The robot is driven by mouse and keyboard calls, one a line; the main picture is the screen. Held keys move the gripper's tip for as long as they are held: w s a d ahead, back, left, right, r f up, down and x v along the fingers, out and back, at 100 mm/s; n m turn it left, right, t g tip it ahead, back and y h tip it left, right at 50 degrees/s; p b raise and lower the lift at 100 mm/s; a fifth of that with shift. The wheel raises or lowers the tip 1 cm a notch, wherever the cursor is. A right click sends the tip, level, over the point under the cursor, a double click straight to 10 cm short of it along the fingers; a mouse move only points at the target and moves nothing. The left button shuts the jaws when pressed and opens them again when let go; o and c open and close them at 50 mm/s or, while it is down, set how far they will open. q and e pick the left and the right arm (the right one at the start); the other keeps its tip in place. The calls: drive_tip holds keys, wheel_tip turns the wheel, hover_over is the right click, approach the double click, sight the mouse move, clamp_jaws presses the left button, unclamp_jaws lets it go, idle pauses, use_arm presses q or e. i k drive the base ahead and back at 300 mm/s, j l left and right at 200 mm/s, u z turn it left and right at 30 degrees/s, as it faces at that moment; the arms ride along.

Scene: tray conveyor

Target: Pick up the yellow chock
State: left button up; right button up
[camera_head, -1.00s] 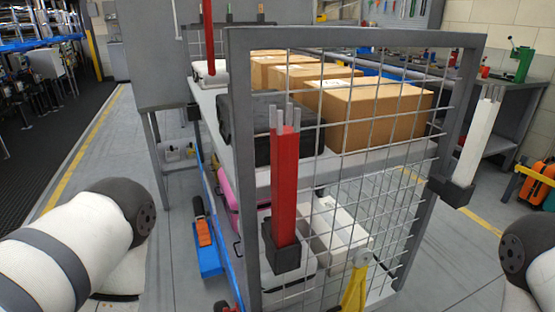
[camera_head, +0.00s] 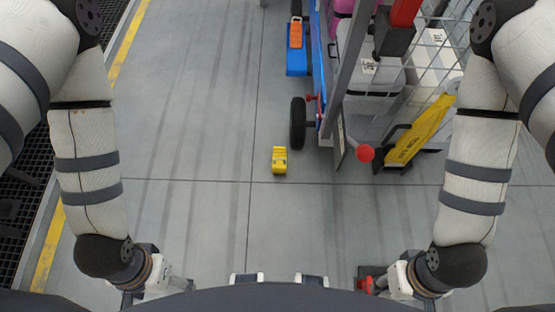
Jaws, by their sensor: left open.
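The yellow chock (camera_head: 280,161) is a small ribbed block on the grey floor, near the middle of the view. It stands just left of and nearer than the black cart wheel, apart from it. My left gripper (camera_head: 184,285) is low at the left, open and empty, well away from the chock. My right gripper (camera_head: 376,284) is low at the right, also away from the chock. A small red and dark thing (camera_head: 366,276) shows at its fingers; I cannot tell whether it is held or whether the fingers are open.
A wire-mesh cart (camera_head: 347,75) stands at the upper right with a black wheel (camera_head: 298,123), a red knob (camera_head: 365,153) and a yellow bar (camera_head: 421,130) at its near end. A blue and orange item (camera_head: 296,50) lies left of it. The floor left of the chock is clear.

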sight(279, 153)
drive_tip(key=i+j+z, duration=0.2)
drive_tip(key=j+z, duration=0.25)
drive_tip(key=j, duration=0.15)
drive_tip(key=j+z, duration=0.45)
drive_tip(key=j, duration=0.15)
drive_tip(key=j+z, duration=0.45)
drive_tip(key=j, duration=0.2)
drive_tip(key=k+j+z, duration=0.1)
drive_tip(key=j+z, duration=0.35)
drive_tip(key=j, duration=0.15)
